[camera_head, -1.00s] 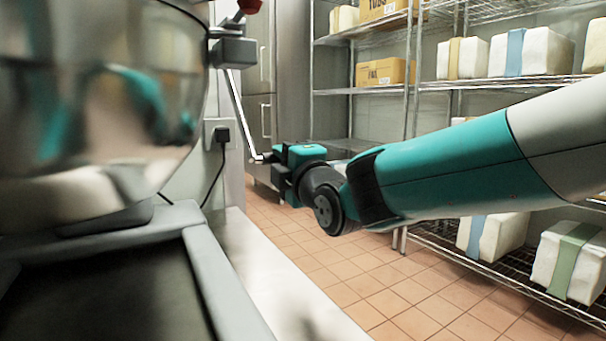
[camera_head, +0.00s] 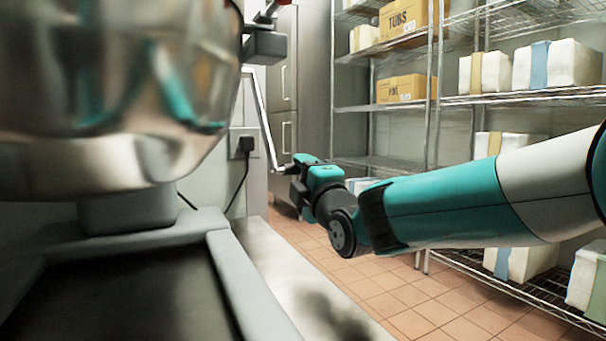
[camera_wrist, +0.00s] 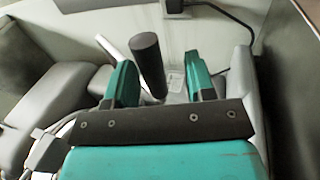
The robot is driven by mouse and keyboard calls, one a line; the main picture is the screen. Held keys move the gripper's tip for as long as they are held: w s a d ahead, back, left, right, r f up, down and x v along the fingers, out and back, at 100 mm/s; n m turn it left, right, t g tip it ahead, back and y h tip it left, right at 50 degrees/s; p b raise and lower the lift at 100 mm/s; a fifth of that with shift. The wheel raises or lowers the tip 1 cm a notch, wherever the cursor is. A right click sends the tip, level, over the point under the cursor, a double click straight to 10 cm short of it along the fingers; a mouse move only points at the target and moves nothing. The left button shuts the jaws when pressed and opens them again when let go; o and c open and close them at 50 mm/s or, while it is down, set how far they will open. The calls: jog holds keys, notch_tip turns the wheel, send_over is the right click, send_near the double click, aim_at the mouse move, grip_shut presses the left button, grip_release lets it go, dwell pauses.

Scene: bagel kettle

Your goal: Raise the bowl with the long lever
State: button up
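The large shiny metal bowl (camera_head: 105,95) fills the upper left of the head view, above its grey base (camera_head: 235,285). A gap under the bowl shows a grey support (camera_head: 130,210). The long lever (camera_head: 258,115) is a thin pale rod that slants down from a grey bracket beside the bowl to my gripper (camera_head: 287,170). In the wrist view, the lever's dark cylindrical handle (camera_wrist: 148,62) stands between the two teal fingers of my gripper (camera_wrist: 163,85). The handle is nearer the left finger, with a clear gap to the right finger. My gripper is open around it.
A wall outlet (camera_head: 243,143) with a black plug and cord is behind the lever. Wire shelves (camera_head: 390,105) with boxes and wrapped blocks stand at the right. Tiled floor (camera_head: 390,290) is open between the base and the shelves. A red knob shows above the bracket.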

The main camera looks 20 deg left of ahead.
jog(key=shift+s+r, duration=0.1)
jog(key=p+v, duration=0.3)
jog(key=v, duration=1.4)
jog(key=shift+d, duration=0.2)
